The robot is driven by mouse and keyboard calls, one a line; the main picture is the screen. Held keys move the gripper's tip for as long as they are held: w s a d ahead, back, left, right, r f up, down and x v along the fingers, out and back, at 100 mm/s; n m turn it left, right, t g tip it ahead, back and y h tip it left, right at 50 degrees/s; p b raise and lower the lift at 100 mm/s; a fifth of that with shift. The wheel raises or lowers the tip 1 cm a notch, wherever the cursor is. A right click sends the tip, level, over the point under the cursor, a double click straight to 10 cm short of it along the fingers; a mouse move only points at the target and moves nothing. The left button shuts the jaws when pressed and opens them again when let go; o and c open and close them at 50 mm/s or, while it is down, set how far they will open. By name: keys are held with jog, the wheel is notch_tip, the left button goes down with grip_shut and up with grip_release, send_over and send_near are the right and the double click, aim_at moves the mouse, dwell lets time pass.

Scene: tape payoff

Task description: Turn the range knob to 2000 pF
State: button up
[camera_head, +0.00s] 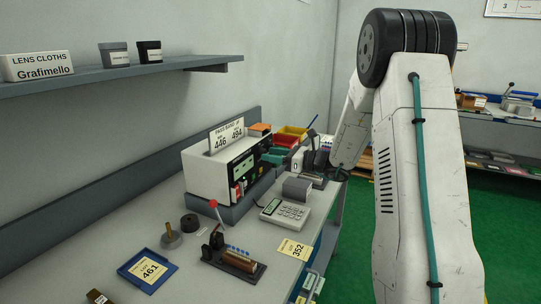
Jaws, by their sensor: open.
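A white instrument box (208,174) stands on the bench with its dark front panel (242,168) facing right. The panel carries a pale display and several small controls. It is seen at a steep slant, so I cannot pick out the range knob, its pointer or the 2000 pF mark. My arm comes down on the right, and its dark end, my gripper (320,158), is over the far part of the bench, to the right of the instrument and apart from it. It looks open and empty, though its fingers are small and dark against the things behind.
A calculator-like keypad (285,213) lies before the instrument. A red-ball lever fixture (235,258), a blue tray (148,271) and a yellow card (294,249) are nearer. Coloured bins (290,133) stand behind. A shelf (120,73) runs along the wall. Green floor is at right.

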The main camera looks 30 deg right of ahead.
jog(key=shift+w+a, duration=0.4)
jog(key=shift+w, duration=0.05)
jog(key=shift+c, duration=0.3)
jog(key=c, duration=0.9)
jog(key=n+h, duration=0.1)
jog(key=n, duration=1)
jog(key=shift+r, duration=0.15)
